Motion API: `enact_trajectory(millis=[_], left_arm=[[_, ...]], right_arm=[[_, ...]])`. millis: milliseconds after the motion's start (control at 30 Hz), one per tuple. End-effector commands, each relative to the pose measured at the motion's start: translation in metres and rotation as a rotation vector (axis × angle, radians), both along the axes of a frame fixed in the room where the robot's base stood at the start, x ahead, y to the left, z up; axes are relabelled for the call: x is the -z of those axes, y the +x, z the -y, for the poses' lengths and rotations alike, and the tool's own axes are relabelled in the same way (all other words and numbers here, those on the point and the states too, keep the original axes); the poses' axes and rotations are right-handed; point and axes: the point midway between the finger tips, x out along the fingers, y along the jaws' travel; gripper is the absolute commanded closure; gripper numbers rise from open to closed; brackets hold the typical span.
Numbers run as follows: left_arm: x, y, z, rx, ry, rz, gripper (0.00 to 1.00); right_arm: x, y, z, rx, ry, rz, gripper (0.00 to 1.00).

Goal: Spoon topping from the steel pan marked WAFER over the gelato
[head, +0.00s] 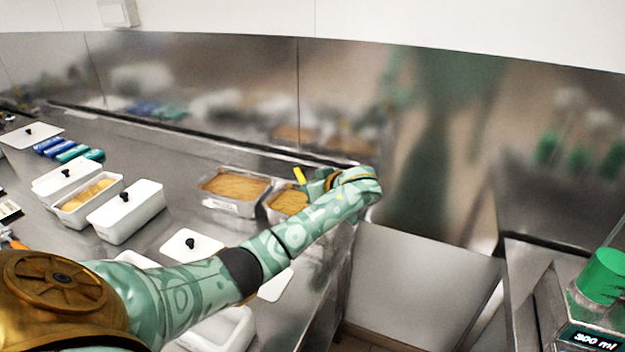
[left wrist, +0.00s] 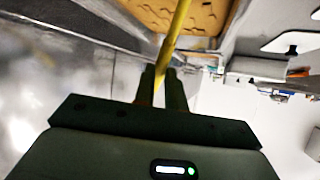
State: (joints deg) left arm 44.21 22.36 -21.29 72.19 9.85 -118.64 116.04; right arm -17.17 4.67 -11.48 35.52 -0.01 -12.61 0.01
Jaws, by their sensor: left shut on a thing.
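My left gripper (head: 318,182) is at the far right end of the counter, over the right-hand steel pan (head: 268,212). In the left wrist view its jaws (left wrist: 163,88) are shut on a thin yellow handle (left wrist: 177,38). The handle's yellow end (head: 299,175) also shows in the head view; no spoon bowl can be made out. Both steel pans hold brown-orange crumbly topping. The left-hand steel pan (head: 232,206) has a front label too small to read. An open white tub (head: 64,212) with yellow-orange contents, possibly the gelato, stands at left. My right gripper is out of view.
Lidded white tubs (head: 128,222) stand left of the pans, and a white lid (head: 190,246) lies nearer. Blue and teal items (head: 65,150) lie farther left. A steel wall closes the back. A green object (head: 602,275) stands at far right, beyond a gap.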

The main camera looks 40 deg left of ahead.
Motion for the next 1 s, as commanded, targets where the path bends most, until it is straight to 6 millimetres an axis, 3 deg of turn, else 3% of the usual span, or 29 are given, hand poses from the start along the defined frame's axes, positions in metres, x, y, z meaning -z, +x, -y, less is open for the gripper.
enact_trajectory(millis=[200,800,1000], left_arm=[[0.004,0.004,-0.013,-0.001,-0.151,-0.034,1.00],[-0.045,0.008,-0.030,-0.001,-0.142,-0.034,1.00],[-0.048,0.012,-0.047,-0.004,-0.291,-0.071,1.00]], right_arm=[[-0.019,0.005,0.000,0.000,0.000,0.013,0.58],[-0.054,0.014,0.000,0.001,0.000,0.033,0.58],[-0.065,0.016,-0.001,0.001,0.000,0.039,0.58]])
